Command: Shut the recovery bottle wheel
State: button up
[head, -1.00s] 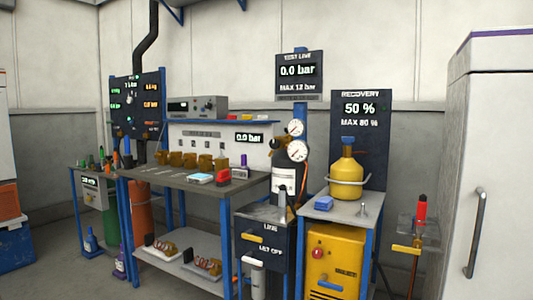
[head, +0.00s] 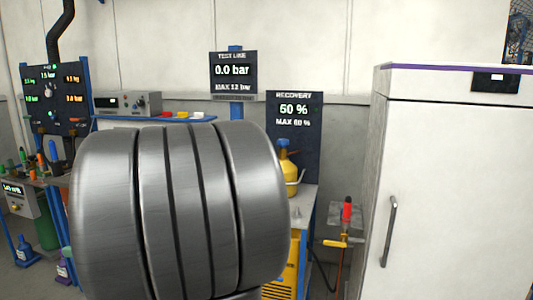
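The yellow recovery bottle (head: 290,172) stands on a stand at the centre right in the head view. Its left side is hidden behind a large grey ribbed part of my own arm. My gripper is not in view.
The test line panel (head: 233,72) reads 0.0 bar. A red-topped tool (head: 347,210) stands right of the bottle's stand. A tall white cabinet (head: 450,190) fills the right side.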

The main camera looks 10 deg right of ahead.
aim_at(282, 142)
jog(key=i+z, duration=0.15)
jog(key=z, duration=0.25)
jog(key=i+l+z, duration=0.1)
jog(key=z, duration=0.3)
jog(key=i+j+z, duration=0.1)
jog(key=i+z, duration=0.15)
jog(key=z, duration=0.15)
jog(key=i+j+z, duration=0.1)
jog(key=z, duration=0.3)
jog(key=i+j+z, duration=0.3)
jog(key=i+j, duration=0.75)
jog(key=j, duration=0.1)
